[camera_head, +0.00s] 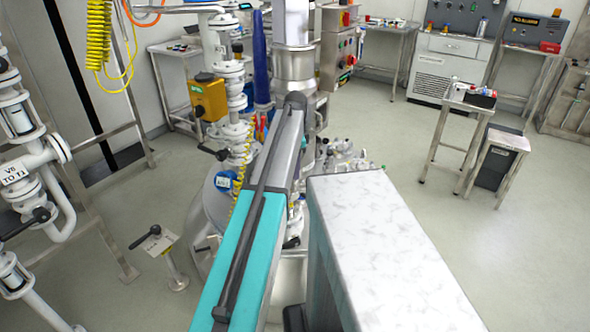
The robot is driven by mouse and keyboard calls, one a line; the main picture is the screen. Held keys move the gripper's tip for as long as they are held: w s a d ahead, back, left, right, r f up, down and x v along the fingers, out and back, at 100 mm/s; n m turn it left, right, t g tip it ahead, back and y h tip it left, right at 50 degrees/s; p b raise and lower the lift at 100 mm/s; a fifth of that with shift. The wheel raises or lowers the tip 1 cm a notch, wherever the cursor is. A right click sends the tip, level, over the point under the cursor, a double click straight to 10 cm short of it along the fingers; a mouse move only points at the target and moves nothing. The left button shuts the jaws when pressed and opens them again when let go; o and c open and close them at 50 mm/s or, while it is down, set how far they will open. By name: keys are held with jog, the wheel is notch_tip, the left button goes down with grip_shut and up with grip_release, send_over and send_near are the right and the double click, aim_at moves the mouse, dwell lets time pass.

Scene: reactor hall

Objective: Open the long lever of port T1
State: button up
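A black-handled lever (150,238) sits on a white plate on a short stand at the lower left, close to the floor. Another black-handled lever (30,222) is on the white pipework (42,165) at the left edge. A label there reads about "V8 TO T1" (15,173). I cannot tell which lever is the long lever of port T1; no separate T1 label is readable. A white and steel vessel (218,205) stands in the middle, partly hidden behind my arm. My teal and grey arm reaches up the middle. My gripper cannot be made out.
A yellow box (209,99) is mounted on the pipe column behind the vessel. A yellow coiled hose (98,35) hangs at the upper left. Metal frame legs (118,240) stand at the left. Small side tables (478,105) stand at the right. The floor (500,235) at the right is clear.

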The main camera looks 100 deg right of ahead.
notch_tip(320, 180, up, 14)
jog(key=shift+s+f+b, duration=0.1)
jog(key=shift+f+b, duration=0.15)
jog(key=shift+b, duration=0.6)
